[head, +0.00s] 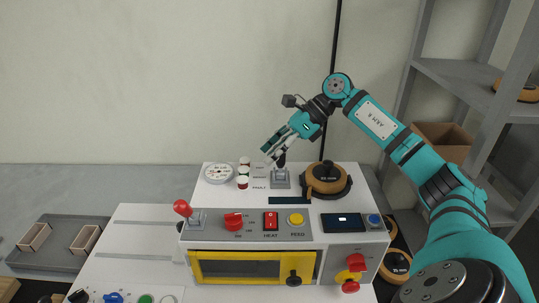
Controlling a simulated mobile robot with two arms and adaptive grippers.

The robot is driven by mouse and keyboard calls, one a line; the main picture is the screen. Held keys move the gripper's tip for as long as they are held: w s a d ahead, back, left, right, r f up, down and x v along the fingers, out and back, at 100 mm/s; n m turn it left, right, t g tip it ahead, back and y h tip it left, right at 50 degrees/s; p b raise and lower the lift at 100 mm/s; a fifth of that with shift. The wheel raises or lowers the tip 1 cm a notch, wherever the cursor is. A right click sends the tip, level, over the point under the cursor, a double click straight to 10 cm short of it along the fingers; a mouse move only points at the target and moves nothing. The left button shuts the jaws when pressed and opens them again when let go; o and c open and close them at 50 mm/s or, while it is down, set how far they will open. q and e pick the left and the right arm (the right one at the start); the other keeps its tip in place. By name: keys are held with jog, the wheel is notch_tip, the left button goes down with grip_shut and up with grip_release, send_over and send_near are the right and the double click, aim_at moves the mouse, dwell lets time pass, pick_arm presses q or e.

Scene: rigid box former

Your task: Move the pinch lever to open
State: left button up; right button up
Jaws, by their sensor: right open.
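A lever with a dark knob (281,163) stands on a small grey base (281,181) on top of the white machine. Small printed labels sit to its left, too small to read surely; I take it to be the pinch lever. My right gripper (273,156) reaches in from the upper right, its fingers open and pointing down at the knob. The fingers overlap the knob's left side in the picture; I cannot tell whether they touch it. The lever's exact tilt is partly hidden by the fingers. My left gripper is not in view.
A round gauge (219,173) and small red-and-white containers (243,182) stand left of the lever, a brown-and-black reel (326,179) close on its right. A red-knobbed lever (183,208) rises at the front left. A grey tray (45,262) lies far left, grey shelving (464,75) at right.

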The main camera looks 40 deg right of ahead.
jog(key=v, duration=1.1)
